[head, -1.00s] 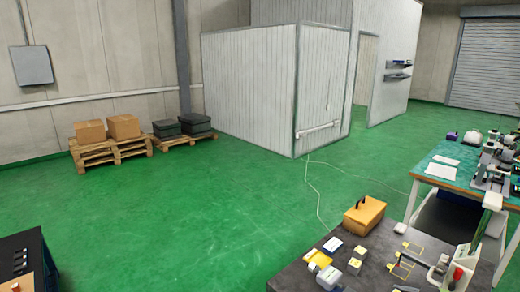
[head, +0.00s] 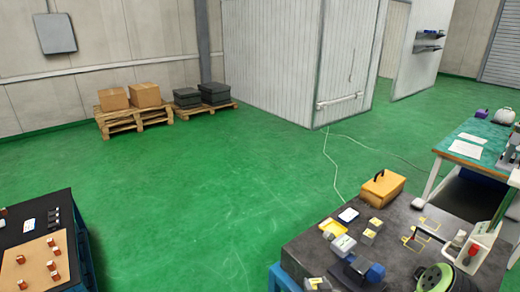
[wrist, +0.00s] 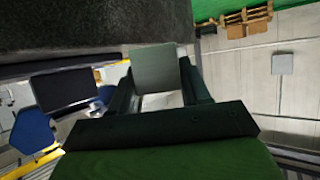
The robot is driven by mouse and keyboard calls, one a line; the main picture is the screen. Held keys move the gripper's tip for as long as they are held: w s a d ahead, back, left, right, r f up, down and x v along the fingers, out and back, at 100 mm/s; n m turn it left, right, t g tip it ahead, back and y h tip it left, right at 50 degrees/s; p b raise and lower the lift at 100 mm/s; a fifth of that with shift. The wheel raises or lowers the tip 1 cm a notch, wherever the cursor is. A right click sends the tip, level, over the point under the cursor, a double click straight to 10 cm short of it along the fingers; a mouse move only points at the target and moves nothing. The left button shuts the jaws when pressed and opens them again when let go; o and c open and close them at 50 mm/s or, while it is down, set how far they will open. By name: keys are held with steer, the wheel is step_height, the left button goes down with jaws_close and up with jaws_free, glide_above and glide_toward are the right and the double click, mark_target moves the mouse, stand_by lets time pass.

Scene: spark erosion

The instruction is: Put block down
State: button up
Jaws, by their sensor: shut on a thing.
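My gripper (wrist: 158,62) shows in the wrist view with its two dark fingers shut on a plain grey block (wrist: 157,72). The block sits between the fingers, and its flat face is toward the camera. A pale patch shows below the block, between the fingers. A dark speckled surface (wrist: 80,22) lies beyond the fingers at the upper left. I cannot tell from this view whether the block touches it. In the head view I cannot make out the held block. The dark workbench (head: 310,250) there carries several small blocks, among them a grey one with a yellow top (head: 370,232).
The workbench also holds a yellow case (head: 383,188), a yellow tray (head: 331,229) and a blue-and-black item (head: 375,272). A dark table (head: 45,212) with an orange-brown board (head: 40,264) stands at left. Green floor (head: 190,190) lies clear between them.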

steer(key=shift+w+a+f+m+h, duration=0.3)
steer(key=shift+a+f, duration=0.1)
steer(key=shift+a, duration=0.3)
steer(key=shift+f+b, duration=0.6)
steer(key=shift+r, duration=0.1)
